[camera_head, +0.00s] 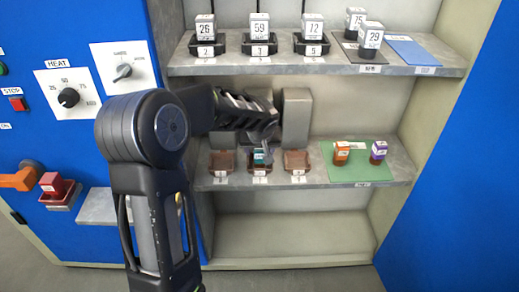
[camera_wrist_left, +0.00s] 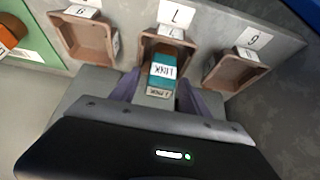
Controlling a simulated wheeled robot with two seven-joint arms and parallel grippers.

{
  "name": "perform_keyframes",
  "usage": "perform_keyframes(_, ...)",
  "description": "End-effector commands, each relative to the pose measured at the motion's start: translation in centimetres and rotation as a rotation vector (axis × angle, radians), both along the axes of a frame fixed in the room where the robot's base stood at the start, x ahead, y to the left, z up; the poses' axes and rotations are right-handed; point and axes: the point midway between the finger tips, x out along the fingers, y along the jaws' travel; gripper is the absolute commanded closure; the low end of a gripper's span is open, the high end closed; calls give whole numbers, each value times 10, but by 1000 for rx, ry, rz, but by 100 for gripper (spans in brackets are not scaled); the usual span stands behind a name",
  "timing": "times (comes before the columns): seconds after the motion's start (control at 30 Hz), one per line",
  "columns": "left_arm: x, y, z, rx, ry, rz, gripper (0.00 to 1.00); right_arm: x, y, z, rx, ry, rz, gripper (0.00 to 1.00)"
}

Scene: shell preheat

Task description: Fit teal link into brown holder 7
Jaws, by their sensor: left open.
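The teal link (camera_head: 261,156) is at the middle brown holder on the lower shelf. In the left wrist view the teal link (camera_wrist_left: 161,72), with a white label, sits at the mouth of brown holder 7 (camera_wrist_left: 150,45), its near part overlapping the holder's near edge. How deep it sits cannot be told. My left gripper (camera_head: 262,146) reaches down over that holder. In the left wrist view the left gripper (camera_wrist_left: 160,84) is open, its purple fingers on either side of the link, with no clear contact. My right gripper is not in view.
Empty brown holders stand left (camera_head: 222,162) and right (camera_head: 296,162) of the middle one. A green mat (camera_head: 352,174) bears an orange piece (camera_head: 341,152) and a purple piece (camera_head: 378,151). The upper shelf (camera_head: 290,66) is overhead.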

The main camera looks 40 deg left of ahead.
Motion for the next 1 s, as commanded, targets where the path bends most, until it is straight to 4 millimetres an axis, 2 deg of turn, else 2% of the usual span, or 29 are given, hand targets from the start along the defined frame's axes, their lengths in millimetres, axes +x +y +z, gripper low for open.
perform_keyframes(0.17, 0, 0, 10, 1, 1, 0, 46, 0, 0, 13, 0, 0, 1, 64)
perform_keyframes(0.27, -5, -4, 21, 0, -3, -1, 46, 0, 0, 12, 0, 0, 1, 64)
perform_keyframes(0.7, -40, -31, 98, -1, -3, 0, 46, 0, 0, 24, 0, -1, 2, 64)
perform_keyframes(0.83, -46, -35, 108, 0, -1, -1, 46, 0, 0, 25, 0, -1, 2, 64)
perform_keyframes(1.0, -48, -36, 111, 0, 0, -1, 46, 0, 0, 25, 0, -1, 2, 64)
